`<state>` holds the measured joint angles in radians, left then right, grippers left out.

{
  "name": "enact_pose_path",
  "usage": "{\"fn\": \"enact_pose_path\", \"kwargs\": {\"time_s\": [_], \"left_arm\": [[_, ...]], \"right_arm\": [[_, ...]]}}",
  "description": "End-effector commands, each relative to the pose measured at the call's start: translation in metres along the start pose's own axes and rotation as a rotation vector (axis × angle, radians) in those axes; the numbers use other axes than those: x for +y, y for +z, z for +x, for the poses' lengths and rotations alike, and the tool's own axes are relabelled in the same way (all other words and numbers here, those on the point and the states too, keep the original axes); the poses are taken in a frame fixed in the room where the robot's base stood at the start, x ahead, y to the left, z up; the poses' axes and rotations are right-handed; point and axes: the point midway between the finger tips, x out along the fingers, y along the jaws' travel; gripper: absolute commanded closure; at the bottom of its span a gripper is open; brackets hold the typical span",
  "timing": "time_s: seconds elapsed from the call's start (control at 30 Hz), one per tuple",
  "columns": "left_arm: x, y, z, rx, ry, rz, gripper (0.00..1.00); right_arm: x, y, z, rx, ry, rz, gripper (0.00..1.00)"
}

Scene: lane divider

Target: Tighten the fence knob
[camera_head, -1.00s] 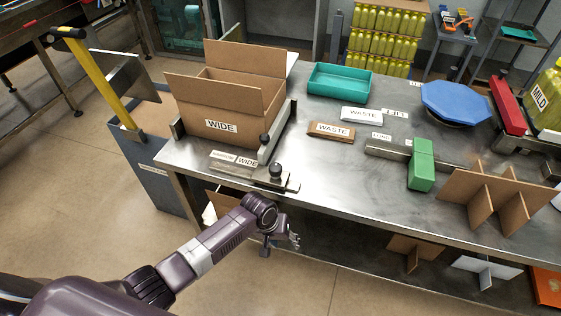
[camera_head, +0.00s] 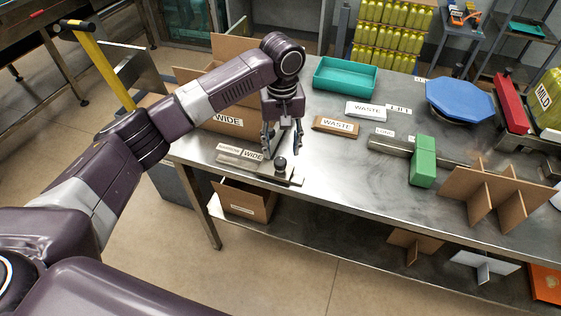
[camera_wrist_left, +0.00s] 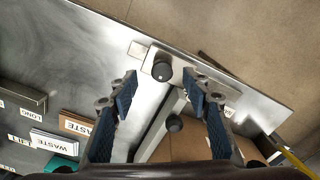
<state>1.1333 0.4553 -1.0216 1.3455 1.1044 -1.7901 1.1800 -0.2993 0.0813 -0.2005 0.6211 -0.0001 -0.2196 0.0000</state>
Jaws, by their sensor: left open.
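A black round knob (camera_head: 281,163) stands on the flat metal plate (camera_head: 254,169) near the table's front edge, beside a WIDE label. My left gripper (camera_head: 282,147) is open and points down, just above and behind this knob. In the left wrist view the knob (camera_wrist_left: 162,68) shows between the two blue-padded fingertips (camera_wrist_left: 160,79), with a gap on both sides. My right gripper is not in view.
An open cardboard box (camera_head: 228,120) labelled WIDE stands left of the gripper, partly behind my arm. A teal tray (camera_head: 345,77), WASTE blocks (camera_head: 336,125) and a green block (camera_head: 423,162) lie to the right. The tabletop between them and the plate is clear.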

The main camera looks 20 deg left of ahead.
Motion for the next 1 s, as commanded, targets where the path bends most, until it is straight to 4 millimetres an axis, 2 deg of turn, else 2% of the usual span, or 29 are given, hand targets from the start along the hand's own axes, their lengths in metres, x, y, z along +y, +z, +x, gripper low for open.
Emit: {"fn": "enact_pose_path", "kwargs": {"time_s": [0.07, 0.17, 0.6, 0.97, 1.0], "left_arm": [[-0.003, -0.005, -0.004, 0.0, -0.005, -0.022, 0.56], [-0.004, -0.006, 0.001, -0.002, -0.007, -0.032, 0.56], [-0.004, -0.006, 0.064, 0.0, -0.007, -0.029, 0.56], [-0.003, -0.006, 0.072, 0.002, -0.005, -0.028, 0.56], [-0.003, -0.006, 0.071, 0.002, -0.005, -0.028, 0.59]], "right_arm": [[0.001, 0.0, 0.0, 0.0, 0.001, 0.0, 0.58], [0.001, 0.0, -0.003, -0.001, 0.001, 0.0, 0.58], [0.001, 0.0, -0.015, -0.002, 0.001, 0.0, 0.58], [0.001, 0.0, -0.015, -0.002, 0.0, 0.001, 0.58], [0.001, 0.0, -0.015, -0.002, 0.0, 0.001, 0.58]]}}
